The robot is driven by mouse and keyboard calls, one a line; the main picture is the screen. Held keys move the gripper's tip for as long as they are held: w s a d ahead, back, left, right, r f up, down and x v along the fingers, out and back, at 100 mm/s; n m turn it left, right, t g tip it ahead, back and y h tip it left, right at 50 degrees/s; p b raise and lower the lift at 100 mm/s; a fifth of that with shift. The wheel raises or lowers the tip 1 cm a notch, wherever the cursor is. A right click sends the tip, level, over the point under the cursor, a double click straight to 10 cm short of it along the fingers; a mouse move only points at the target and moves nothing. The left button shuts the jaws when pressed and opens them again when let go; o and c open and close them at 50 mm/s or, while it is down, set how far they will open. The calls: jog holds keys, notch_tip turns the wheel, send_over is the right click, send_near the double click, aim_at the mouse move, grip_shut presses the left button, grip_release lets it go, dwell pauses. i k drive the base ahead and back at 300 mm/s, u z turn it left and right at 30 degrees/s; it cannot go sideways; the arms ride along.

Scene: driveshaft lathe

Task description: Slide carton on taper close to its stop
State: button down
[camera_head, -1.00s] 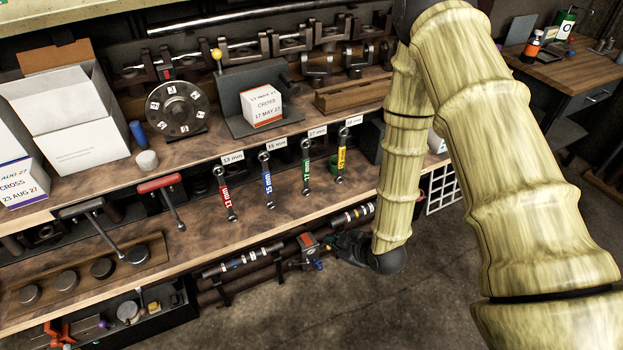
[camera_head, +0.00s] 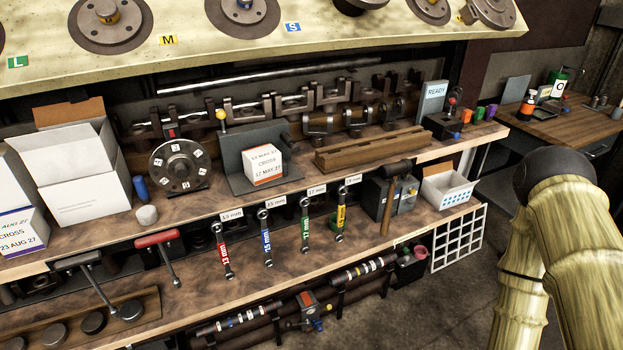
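A white carton (camera_head: 263,165) with an orange lower band and a label reading CROSS and 17 MAY 27 sits on a dark grey fixture (camera_head: 238,182) on the upper bench shelf. The fixture has a flat base and an upright plate behind the carton. A yellow ball knob (camera_head: 221,115) stands at its upper left. I cannot tell the gap between the carton and any stop. Another white carton with a purple band (camera_head: 20,232) stands at the far left, partly cut off. My arm is at the right edge, well away from the cartons; my gripper is out of view.
An open white box (camera_head: 75,170), a round numbered dial (camera_head: 179,166) and a blue cylinder (camera_head: 140,189) stand left of the fixture. A wooden block (camera_head: 372,148) lies to its right. Hanging wrenches (camera_head: 267,240) and a hammer (camera_head: 390,200) line the shelf front.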

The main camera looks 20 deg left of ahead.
aim_at(262, 165)
jog(key=z, duration=1.75)
jog(key=k, duration=1.25)
jog(key=u, duration=3)
